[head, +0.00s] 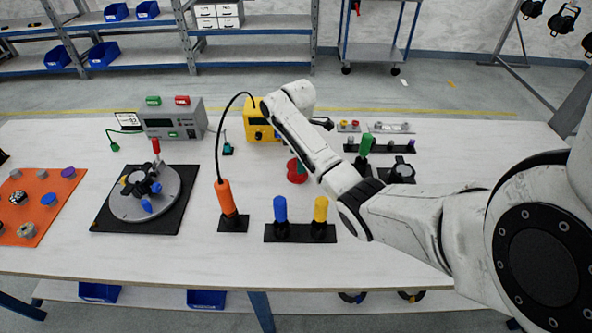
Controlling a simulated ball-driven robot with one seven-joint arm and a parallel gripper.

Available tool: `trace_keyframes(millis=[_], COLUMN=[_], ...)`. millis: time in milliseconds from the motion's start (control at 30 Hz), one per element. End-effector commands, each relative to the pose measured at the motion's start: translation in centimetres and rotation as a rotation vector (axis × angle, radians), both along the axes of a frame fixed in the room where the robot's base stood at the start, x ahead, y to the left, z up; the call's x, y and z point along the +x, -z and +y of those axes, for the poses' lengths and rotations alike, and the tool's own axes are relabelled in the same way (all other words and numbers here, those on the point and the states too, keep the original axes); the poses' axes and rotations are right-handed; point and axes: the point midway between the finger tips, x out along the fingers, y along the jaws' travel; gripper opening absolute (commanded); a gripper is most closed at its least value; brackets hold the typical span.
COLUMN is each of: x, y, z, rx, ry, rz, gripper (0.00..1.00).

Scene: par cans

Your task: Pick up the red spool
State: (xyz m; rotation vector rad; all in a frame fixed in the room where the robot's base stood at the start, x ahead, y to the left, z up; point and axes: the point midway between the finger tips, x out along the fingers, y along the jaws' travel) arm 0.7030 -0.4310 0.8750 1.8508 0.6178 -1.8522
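The red spool (296,172) stands on the white table, near the middle. My white forearm passes in front of it and covers part of its right side. My arm comes in from the right, and its far end is above the table beyond the spool, near a yellow box. A small black part shows past the right side of my forearm and may belong to my gripper. The fingers are hidden behind my arm, so I cannot tell whether they are open or shut. I see no contact with the spool.
An orange handle (226,199) on a cable and a rack with blue (280,209) and yellow (320,209) handles stand in front. A round grey fixture (122,205) is left. The yellow box (258,124) and grey instrument (172,121) stand behind. Bare table lies left of the spool.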

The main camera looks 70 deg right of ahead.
Motion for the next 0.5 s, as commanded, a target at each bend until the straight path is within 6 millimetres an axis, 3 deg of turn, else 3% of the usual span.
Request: trace_keyframes(millis=[500], x=[0.2], y=[5.3], z=[-0.1], rx=[0.000], ry=[0.002], rz=[0.000], gripper=[0.85])
